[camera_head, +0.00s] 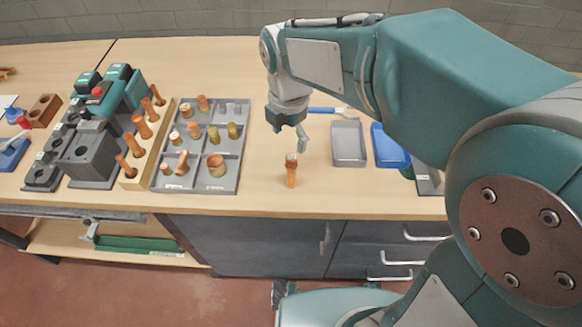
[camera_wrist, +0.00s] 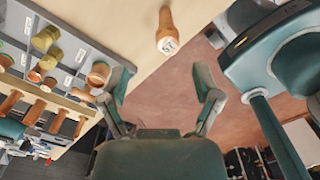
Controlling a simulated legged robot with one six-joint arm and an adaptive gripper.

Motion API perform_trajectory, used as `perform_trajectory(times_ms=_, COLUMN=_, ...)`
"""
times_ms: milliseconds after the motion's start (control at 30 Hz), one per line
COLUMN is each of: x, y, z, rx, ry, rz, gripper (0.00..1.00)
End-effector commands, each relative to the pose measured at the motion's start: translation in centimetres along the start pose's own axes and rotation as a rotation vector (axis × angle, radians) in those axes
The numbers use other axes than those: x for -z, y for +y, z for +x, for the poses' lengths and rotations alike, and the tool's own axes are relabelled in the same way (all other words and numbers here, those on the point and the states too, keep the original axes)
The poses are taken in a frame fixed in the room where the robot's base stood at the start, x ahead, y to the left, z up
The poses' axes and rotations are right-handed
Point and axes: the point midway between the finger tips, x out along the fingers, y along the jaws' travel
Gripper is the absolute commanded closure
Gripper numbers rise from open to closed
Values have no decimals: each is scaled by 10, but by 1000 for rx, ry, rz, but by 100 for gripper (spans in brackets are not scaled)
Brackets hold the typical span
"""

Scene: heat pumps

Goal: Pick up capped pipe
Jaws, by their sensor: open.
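The capped pipe (camera_head: 291,174) is a short copper-coloured pipe. My gripper (camera_head: 301,146) hangs just above and slightly behind the pipe in the head view. In the wrist view my gripper (camera_wrist: 162,82) has its two fingers spread apart with nothing between them. The pipe is beyond the fingertips, not touching them.
A grey compartment tray (camera_head: 239,143) with several copper and brass fittings lies left of the pipe. A wooden rack (camera_head: 133,182) of pipes stands farther left. A grey empty tray (camera_head: 349,144) and a blue tray (camera_head: 390,147) lie right. The table around the pipe is clear.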

Motion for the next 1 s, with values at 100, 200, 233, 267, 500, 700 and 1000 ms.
perform_trajectory(times_ms=100, x=0, y=0, z=18, rx=2, ry=1, rz=1, gripper=19)
perform_trajectory(times_ms=200, x=0, y=-1, z=26, rx=0, ry=0, rz=2, gripper=19)
perform_trajectory(times_ms=233, x=0, y=-1, z=27, rx=0, ry=0, rz=2, gripper=19)
perform_trajectory(times_ms=267, x=0, y=-1, z=30, rx=1, ry=0, rz=2, gripper=19)
perform_trajectory(times_ms=500, x=3, y=-9, z=65, rx=3, ry=1, rz=3, gripper=19)
perform_trajectory(times_ms=700, x=2, y=-8, z=78, rx=-1, ry=-1, rz=3, gripper=19)
perform_trajectory(times_ms=1000, x=2, y=-8, z=78, rx=-1, ry=-1, rz=3, gripper=76)
